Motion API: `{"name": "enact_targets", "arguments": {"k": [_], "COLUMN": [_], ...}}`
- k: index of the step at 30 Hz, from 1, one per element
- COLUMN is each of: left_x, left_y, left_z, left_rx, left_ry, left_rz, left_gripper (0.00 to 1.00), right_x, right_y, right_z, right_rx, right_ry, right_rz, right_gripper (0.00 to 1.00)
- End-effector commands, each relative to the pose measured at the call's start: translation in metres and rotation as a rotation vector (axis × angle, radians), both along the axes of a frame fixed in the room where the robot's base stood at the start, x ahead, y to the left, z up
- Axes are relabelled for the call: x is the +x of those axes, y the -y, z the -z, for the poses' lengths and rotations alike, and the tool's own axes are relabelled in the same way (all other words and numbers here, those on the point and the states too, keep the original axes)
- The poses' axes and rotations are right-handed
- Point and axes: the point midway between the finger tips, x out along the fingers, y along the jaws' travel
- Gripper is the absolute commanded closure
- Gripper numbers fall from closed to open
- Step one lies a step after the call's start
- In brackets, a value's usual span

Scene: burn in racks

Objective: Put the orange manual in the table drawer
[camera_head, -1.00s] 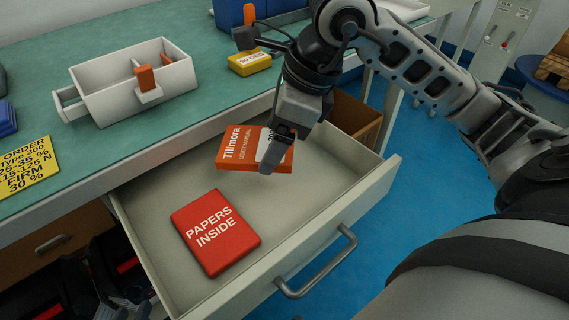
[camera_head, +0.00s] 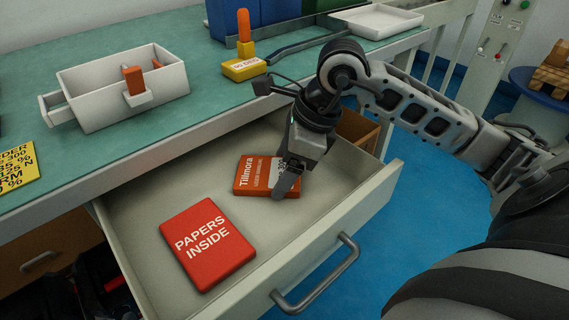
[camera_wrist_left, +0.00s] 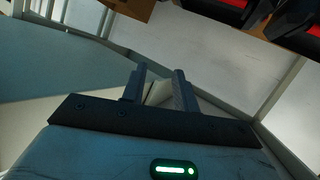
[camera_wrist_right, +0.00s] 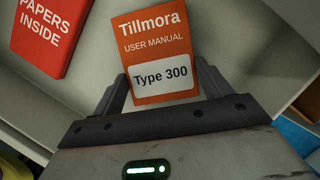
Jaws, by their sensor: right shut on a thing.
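The orange manual (camera_head: 258,176), labelled Tillmora User Manual, is in my right gripper (camera_head: 284,186), inside the open table drawer (camera_head: 330,168). In the right wrist view the manual (camera_wrist_right: 155,50) sits between both fingers of my right gripper (camera_wrist_right: 163,90), which is shut on it. It is low over the drawer floor; I cannot tell if it touches. A red "Papers Inside" folder (camera_head: 208,246) lies flat in the drawer, left of the manual. My left gripper (camera_wrist_left: 160,88) shows only in the left wrist view, with a gap between its fingers.
The green table (camera_head: 215,98) holds a white open box (camera_head: 130,92) and a yellow block with an orange handle (camera_head: 244,68). The drawer's front handle (camera_head: 320,280) is clear. Drawer floor is free around the manual.

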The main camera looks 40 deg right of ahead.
Motion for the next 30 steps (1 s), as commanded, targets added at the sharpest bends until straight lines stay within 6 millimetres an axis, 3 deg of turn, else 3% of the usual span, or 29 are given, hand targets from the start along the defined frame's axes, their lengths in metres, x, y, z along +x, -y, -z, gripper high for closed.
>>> {"name": "enact_targets", "arguments": {"k": [1,3,14,30], "left_x": [0.000,0.000,0.002,0.005], "left_y": [0.000,0.000,0.000,-0.007], "left_z": [0.002,0.001,-0.001,0.014], "left_rx": [-0.004,-0.004,0.003,0.053], "left_ry": [-0.001,-0.003,-0.002,-0.101], "left_rz": [0.000,0.001,-0.001,-0.016], "left_gripper": [0.70,0.70,0.70,0.70], "right_x": [0.000,0.000,0.000,-0.025], "right_y": [0.000,0.000,0.001,0.030], "right_z": [0.002,0.001,-0.004,-0.096], "right_rx": [0.000,0.000,-0.001,-0.004], "right_ry": [0.000,0.000,0.000,0.001], "right_rz": [0.000,0.000,0.000,0.002], "right_gripper": [0.20,0.01,0.01,0.01]}}
